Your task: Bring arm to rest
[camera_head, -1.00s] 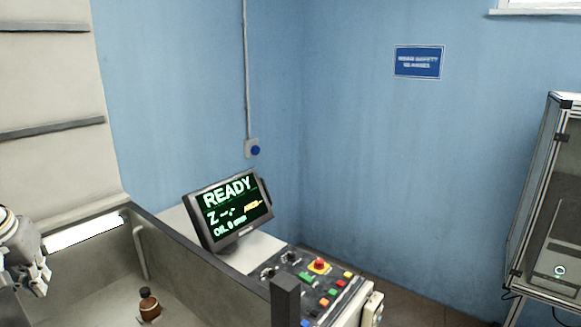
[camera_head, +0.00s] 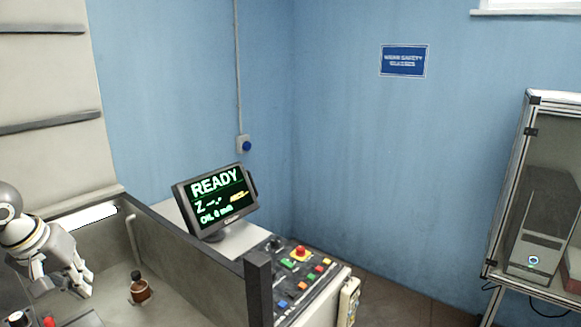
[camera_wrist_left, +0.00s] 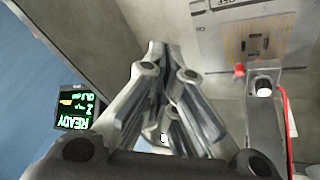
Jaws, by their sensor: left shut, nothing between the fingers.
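My left gripper (camera_head: 80,283) is at the lower left of the head view, over the grey-walled tank, with its fingers pointing down and to the right. It is shut and holds nothing. In the left wrist view its fingers (camera_wrist_left: 165,120) come together in the middle of the picture. A small brown bottle (camera_head: 140,290) with a dark cap stands upright on the tank floor, to the right of the gripper and apart from it. My right gripper is in neither view.
The monitor (camera_head: 217,202) reads READY beside the tank; it also shows in the left wrist view (camera_wrist_left: 74,110). A control panel (camera_head: 300,280) with coloured buttons lies below it. A framed cabinet (camera_head: 512,190) stands at the right. The tank's dark rim (camera_head: 190,235) runs between gripper and monitor.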

